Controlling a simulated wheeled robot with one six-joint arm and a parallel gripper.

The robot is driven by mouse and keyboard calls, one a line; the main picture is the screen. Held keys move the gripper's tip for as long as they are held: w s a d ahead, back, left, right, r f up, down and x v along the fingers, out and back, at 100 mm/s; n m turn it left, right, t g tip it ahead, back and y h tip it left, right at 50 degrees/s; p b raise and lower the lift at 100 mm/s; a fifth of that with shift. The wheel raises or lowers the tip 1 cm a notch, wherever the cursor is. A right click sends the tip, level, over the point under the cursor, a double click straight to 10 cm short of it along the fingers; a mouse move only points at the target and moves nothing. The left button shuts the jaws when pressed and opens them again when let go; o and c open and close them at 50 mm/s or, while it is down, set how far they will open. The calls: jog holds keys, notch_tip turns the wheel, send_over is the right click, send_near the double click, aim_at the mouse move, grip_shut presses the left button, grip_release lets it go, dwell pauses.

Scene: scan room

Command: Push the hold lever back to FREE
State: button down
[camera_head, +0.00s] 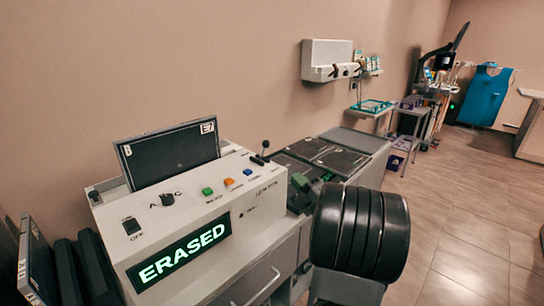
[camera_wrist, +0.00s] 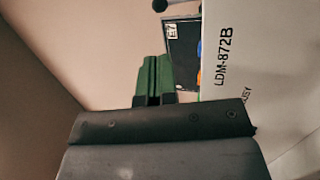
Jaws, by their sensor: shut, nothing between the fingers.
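In the wrist view a dark knob (camera_wrist: 160,5), likely the lever's, is cut by the top edge. My gripper (camera_head: 300,181) has green fingers and is just right of the machine, below and right of the lever, apart from it. In the wrist view its fingers (camera_wrist: 153,72) are together with nothing between them.
A grey counter with dark panels (camera_head: 325,155) lies behind my gripper. The floor at right is clear.

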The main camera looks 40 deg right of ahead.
jog(key=shift+w+r, duration=0.1)
dwell(0.3)
jog(key=p, duration=0.2)
send_near(268, 146)
jog(key=x, duration=0.7)
jog(key=shift+w, duration=0.25)
jog(key=shift+r, duration=0.1)
